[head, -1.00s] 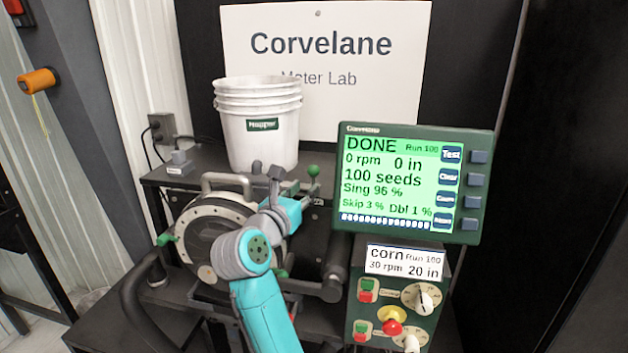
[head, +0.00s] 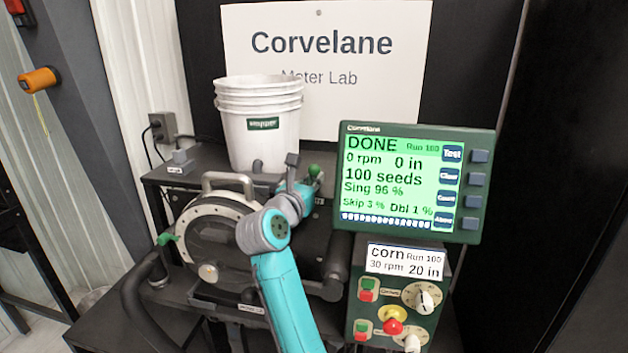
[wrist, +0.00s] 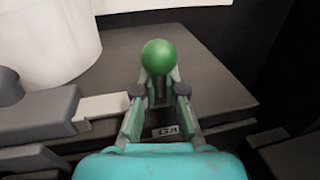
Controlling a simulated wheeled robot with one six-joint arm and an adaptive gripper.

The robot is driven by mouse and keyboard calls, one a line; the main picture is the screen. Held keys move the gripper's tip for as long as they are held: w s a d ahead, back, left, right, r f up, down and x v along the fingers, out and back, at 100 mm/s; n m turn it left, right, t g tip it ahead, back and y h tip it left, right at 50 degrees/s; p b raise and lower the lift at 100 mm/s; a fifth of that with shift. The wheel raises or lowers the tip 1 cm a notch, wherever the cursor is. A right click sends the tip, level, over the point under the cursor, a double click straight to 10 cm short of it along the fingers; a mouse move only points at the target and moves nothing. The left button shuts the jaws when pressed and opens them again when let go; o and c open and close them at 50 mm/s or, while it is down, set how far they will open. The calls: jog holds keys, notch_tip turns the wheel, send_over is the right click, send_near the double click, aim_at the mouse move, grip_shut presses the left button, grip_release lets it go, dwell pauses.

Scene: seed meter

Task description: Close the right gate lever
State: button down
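The right gate lever has a green ball knob (head: 314,170) and stands behind my arm, to the right of the white bucket. In the wrist view the green knob (wrist: 164,57) is straight ahead, at the tips of my gripper (wrist: 159,92). The fingers are apart, one on each side of the lever's grey stem; I see no clear grip on it. In the head view my gripper (head: 303,186) is at the lever, partly hidden by its own wrist. The lever's base is hidden.
A white bucket (head: 262,140) stands left of the lever. The round seed meter (head: 215,235) with a handle is at lower left, with another green lever (head: 166,239) on its left. The green display (head: 415,185) and the control box (head: 395,310) are close on the right.

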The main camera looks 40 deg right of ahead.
jog(key=shift+r, duration=0.15)
jog(key=shift+w+a, duration=0.9)
jog(key=shift+w, duration=0.2)
jog(key=shift+s+r, duration=0.1)
jog(key=c, duration=1.2)
grip_release()
jog(key=shift+c, duration=0.2)
jog(key=shift+a, duration=0.2)
jog(key=v, duration=1.1)
jog(key=shift+s+a, duration=0.2)
